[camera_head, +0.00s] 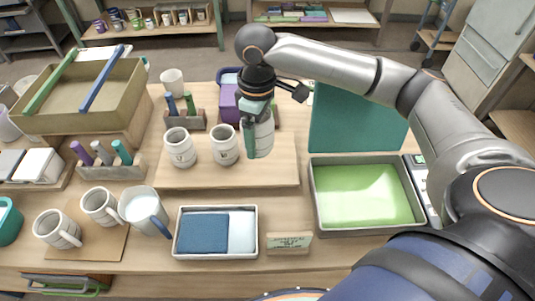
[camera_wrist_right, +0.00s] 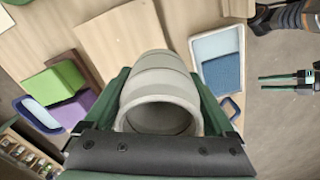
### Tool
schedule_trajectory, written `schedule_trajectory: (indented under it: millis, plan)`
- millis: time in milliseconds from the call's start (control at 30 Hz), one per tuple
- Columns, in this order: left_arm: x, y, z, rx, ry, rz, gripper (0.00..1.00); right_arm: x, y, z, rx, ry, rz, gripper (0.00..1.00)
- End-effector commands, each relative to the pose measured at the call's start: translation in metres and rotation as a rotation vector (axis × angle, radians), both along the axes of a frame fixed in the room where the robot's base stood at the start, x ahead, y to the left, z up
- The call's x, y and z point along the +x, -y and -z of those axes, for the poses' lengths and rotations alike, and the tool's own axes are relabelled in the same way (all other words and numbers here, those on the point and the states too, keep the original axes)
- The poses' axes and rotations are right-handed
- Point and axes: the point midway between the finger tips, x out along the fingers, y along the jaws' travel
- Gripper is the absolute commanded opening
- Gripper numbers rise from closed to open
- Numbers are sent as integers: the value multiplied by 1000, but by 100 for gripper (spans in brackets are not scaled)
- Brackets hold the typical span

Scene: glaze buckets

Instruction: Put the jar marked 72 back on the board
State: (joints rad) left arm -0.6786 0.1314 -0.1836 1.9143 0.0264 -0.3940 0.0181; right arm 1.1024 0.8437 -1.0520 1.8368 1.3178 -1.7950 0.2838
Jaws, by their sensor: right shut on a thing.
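My right gripper (camera_head: 257,125) is shut on a pale grey jar (camera_head: 265,139), with a green finger along its side. In the right wrist view the jar (camera_wrist_right: 160,80) lies between the green fingers, its open mouth toward the camera. It is over the right part of the wooden board (camera_head: 220,177); I cannot tell whether it touches. Its mark is not readable. Two similar jars, one left (camera_head: 180,148) and one nearer (camera_head: 224,146), stand on the board to its left, their marks too small to read. My left gripper (camera_wrist_right: 288,82) shows only in the right wrist view, fingers apart and empty.
A purple bin (camera_head: 229,103) and a pen holder (camera_head: 184,121) stand behind the jars. A tray with blue contents (camera_head: 180,240) lies in front, a green-floored tray (camera_head: 318,200) at right. Mugs (camera_head: 100,206) stand front left. The board's front strip is clear.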

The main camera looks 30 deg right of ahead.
Motion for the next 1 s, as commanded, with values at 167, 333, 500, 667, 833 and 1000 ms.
schedule_trajectory:
  millis: [167, 333, 500, 667, 833, 1000]
  plan:
    - [0, 0, 11, 0, 0, 0, 50, 23, 25, 16, 2, 3, -281, 10]
    - [0, 0, 18, -1, 0, 1, 50, 39, 45, 27, 1, 6, -516, 10]
    - [0, 0, 21, 0, -1, 1, 50, 48, 58, 32, -2, 7, -662, 10]
    - [0, 0, 22, 0, -1, 1, 50, 50, 62, 44, -1, 5, -714, 10]
    - [0, 1, 22, 0, -1, 1, 50, 50, 63, 72, -2, 5, -717, 10]
    - [0, 0, 22, 0, -1, 1, 50, 50, 62, 89, -1, 6, -717, 10]
